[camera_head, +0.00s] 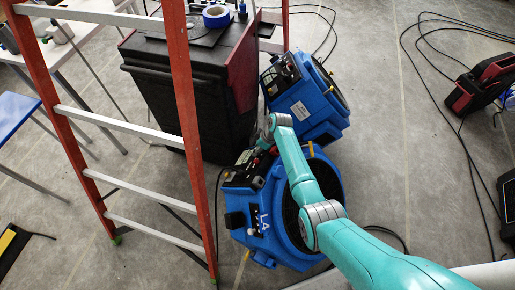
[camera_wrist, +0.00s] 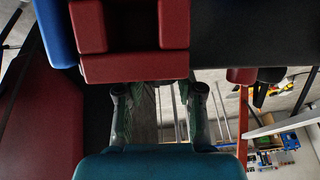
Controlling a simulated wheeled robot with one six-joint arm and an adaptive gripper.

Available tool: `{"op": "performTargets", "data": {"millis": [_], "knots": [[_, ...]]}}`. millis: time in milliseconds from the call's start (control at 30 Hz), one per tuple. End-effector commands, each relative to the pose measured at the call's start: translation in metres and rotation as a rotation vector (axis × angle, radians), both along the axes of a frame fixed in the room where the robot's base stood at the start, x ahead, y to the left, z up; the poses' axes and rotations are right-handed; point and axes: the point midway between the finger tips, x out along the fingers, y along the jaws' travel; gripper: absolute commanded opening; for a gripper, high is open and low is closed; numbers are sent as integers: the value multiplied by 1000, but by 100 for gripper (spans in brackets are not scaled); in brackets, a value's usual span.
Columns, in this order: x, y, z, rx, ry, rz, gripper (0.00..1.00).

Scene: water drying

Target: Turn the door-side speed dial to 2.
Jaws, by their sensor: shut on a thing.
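Two blue air movers with dark control panels stand on the floor in the head view. The nearer one (camera_head: 263,222), marked "LA", is under my teal arm; the farther one (camera_head: 319,124) is just behind it. My gripper (camera_head: 268,147) is low at the nearer one's control panel (camera_head: 240,172). In the wrist view my two fingers (camera_wrist: 162,100) reach up to a large dark red block-like part (camera_wrist: 134,68). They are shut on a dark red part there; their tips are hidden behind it. No dial marking or number can be read.
A red stepladder (camera_head: 188,110) stands in front at left. A black cabinet (camera_head: 200,95) with blue tape on top is beside the air movers. Cables and a red-black case (camera_head: 482,84) lie at right.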

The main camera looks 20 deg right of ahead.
Motion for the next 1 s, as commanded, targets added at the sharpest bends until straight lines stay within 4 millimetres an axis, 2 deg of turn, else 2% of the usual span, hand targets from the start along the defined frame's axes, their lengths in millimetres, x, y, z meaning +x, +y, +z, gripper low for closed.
{"op": "performTargets", "data": {"millis": [600, 1000], "knots": [[-5, 7, -2, -300, -287, -367, 2], [-5, 8, -3, -426, -409, -527, 2]]}}
